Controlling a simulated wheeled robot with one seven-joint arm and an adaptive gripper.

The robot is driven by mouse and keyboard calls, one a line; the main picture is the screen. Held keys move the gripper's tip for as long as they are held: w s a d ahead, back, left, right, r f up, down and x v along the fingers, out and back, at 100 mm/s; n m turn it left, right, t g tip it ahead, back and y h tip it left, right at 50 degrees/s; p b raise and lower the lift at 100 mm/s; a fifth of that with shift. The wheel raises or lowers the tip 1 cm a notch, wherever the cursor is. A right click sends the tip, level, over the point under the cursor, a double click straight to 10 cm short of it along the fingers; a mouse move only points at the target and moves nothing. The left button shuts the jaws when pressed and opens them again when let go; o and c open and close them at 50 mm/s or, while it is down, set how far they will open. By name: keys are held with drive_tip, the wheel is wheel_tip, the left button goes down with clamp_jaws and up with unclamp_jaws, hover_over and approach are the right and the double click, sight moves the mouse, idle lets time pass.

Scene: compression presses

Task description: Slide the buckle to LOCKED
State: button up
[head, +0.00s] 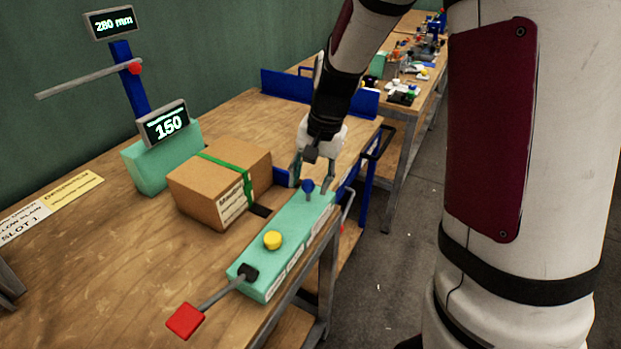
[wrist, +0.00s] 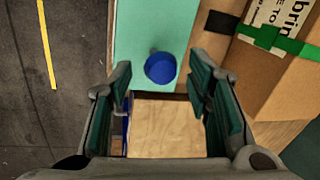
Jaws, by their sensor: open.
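My gripper (head: 311,182) is open above the far end of a long teal control box (head: 290,231). A blue round knob (head: 308,186) stands on that end, between my fingers in the head view. In the wrist view the blue knob (wrist: 160,67) sits between my open fingertips (wrist: 159,78), with gaps on both sides; contact is not visible. No part is clearly marked as the buckle, and no LOCKED label is readable. A brown carton (head: 220,185) with a green strap (head: 228,164) lies left of the control box. A small black piece (head: 260,210) lies at the carton's side.
The control box also carries a yellow button (head: 272,240) and a lever with a red square handle (head: 185,321). Displays read 280 mm (head: 114,22) and 150 (head: 165,125). A blue rail (head: 290,85) edges the far end of the wooden table.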

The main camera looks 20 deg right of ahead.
wheel_tip(320, 180, up, 12)
drive_tip(key=s+d, duration=0.1)
drive_tip(key=shift+s+d+f, duration=0.2)
drive_tip(key=shift+s+d, duration=0.05)
drive_tip(key=shift+d, duration=0.1)
idle(0.4)
drive_tip(key=s+a+r+n+t+p, duration=0.1)
drive_tip(key=s+a+r+n+p, duration=0.1)
drive_tip(key=s, duration=0.7)
drive_tip(key=s+a+r+n+h+p, duration=0.1)
drive_tip(key=s+r+n+p, duration=0.2)
drive_tip(key=s+r, duration=0.3)
drive_tip(key=s+a+r+n+t+p, duration=0.1)
drive_tip(key=s+a+r+n+p, duration=0.1)
drive_tip(key=s, duration=1)
wheel_tip(320, 180, up, 2)
drive_tip(key=n+p, duration=0.1)
drive_tip(key=p, duration=0.2)
drive_tip(key=shift+a+r+n+t+h, duration=0.15)
drive_tip(key=shift+a+n+t+h, duration=0.15)
drive_tip(key=shift+s, duration=0.1)
